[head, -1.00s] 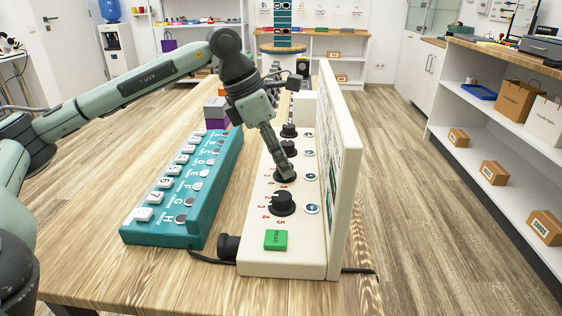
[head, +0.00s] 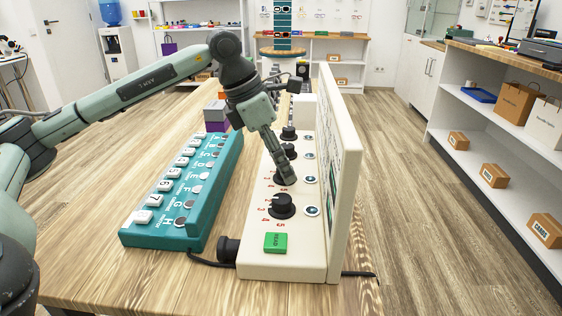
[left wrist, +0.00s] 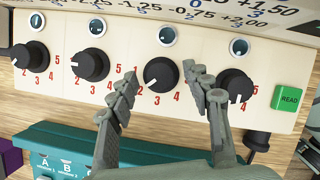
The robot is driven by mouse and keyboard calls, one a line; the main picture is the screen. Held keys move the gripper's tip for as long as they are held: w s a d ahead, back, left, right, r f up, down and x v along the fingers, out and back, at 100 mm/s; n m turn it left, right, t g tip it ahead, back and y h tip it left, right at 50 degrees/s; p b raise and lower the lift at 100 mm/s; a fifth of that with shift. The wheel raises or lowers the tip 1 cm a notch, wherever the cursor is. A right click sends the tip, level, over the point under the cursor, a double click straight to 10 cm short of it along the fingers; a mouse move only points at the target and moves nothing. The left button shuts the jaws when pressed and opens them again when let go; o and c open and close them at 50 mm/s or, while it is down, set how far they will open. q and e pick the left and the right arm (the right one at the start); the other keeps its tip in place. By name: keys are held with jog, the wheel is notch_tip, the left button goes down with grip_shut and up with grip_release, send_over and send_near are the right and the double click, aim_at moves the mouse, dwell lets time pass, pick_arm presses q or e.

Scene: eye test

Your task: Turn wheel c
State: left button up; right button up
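A cream panel (head: 258,253) with a row of black wheels stands on the table. The third wheel from the left in the left wrist view (left wrist: 163,74) sits between the fingertips of my left gripper (left wrist: 160,72). Its white mark points lower left, near the 2. I see small gaps between the fingers and the wheel, so the gripper looks open around it. In the head view my left gripper (head: 285,176) comes down over the second-nearest wheel and partly hides it. No wheel letters are readable. My right gripper is out of view.
The nearest wheel (head: 281,206) and a green READ button (head: 275,242) are at the panel's near end. An upright board (head: 347,170) rises along its right side. A teal box with lettered buttons (head: 207,216) lies left. Cables run near the front.

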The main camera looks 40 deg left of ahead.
pick_arm(q)
jog(key=v, duration=1.2)
dwell(0.4)
